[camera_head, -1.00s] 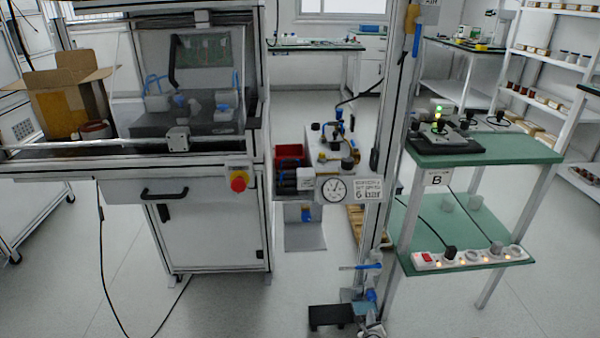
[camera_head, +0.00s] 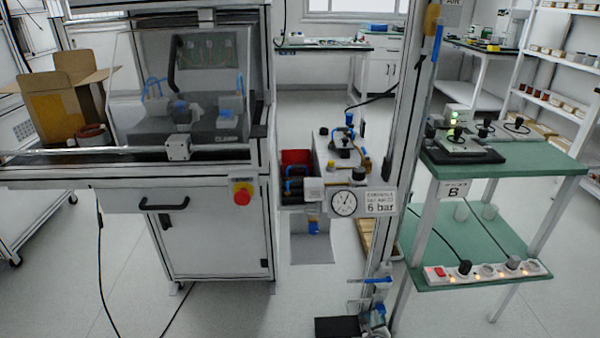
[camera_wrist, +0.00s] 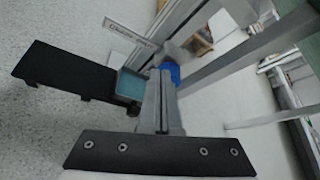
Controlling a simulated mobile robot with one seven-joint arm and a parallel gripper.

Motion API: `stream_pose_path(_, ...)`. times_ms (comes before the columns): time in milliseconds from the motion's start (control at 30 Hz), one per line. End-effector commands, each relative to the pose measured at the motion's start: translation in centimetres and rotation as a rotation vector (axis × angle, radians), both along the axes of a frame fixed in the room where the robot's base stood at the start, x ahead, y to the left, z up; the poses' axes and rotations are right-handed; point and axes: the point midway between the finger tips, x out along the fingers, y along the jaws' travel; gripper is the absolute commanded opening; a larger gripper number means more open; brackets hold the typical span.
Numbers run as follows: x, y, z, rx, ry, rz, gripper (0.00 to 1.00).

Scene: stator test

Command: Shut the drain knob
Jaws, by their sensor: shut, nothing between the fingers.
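A blue knob-like part (camera_wrist: 171,72) shows in the wrist view just past my fingertips, partly hidden behind them. I take it for the drain knob. My gripper (camera_wrist: 160,76) is shut and empty, its fingers pointing at this part; whether they touch it I cannot tell. In the head view, small blue parts (camera_head: 378,312) sit low on the metal column, near the bottom edge. A blue lever (camera_head: 372,281) is just above them. My gripper cannot be told apart clearly there. A white label with dark text (camera_wrist: 130,31) stands beyond the blue part.
A black low stand (camera_wrist: 65,72) with a teal block or container (camera_wrist: 131,83) is left of my fingers. A metal column (camera_head: 402,150) rises beside the blue parts. A gauge (camera_head: 343,203) and a green two-level table (camera_head: 510,165) are close. Open floor lies at the left.

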Motion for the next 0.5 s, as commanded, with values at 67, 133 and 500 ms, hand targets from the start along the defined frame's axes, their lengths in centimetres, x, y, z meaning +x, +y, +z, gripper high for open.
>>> stream_pose_path(67,0.79,0.76,-0.04,-0.001,0.001,0.009,0.0)
stream_pose_path(133,1.21,1.19,-0.06,-0.001,0.001,0.014,0.0)
stream_pose_path(500,1.48,1.42,-0.05,0.0,0.002,0.015,0.0)
